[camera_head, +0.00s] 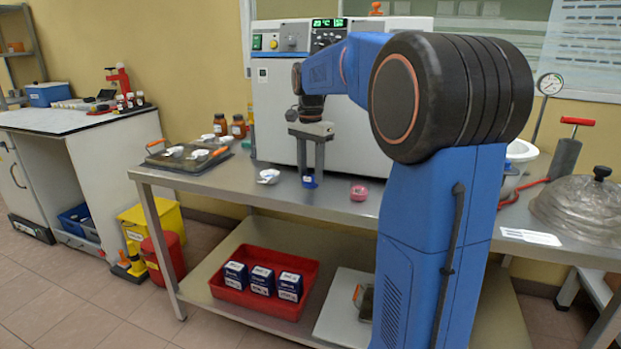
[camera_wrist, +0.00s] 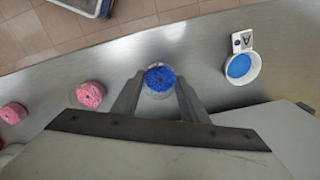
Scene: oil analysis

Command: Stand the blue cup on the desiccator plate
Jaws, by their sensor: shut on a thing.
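The blue cup (camera_head: 309,182) is between the fingertips of my gripper (camera_head: 311,169), above or on the steel bench in front of the grey oven. In the wrist view, my gripper (camera_wrist: 159,88) is shut on the cup, whose rough blue contents (camera_wrist: 160,77) show from above. I cannot tell whether its base touches the bench. A pale bowl-like rim (camera_head: 521,150), perhaps the desiccator base, shows at right, partly behind my arm. The desiccator plate cannot be made out. A clear domed lid with a black knob (camera_head: 584,208) lies on the bench at far right.
A pink cup (camera_head: 358,193) stands right of the blue cup; the wrist view shows two pink cups (camera_wrist: 90,94). A white dish (camera_head: 268,176) stands left, with blue inside in the wrist view (camera_wrist: 240,66). The oven (camera_head: 275,110) stands close behind. A red-handled pump (camera_head: 565,155) and hose stand at right.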

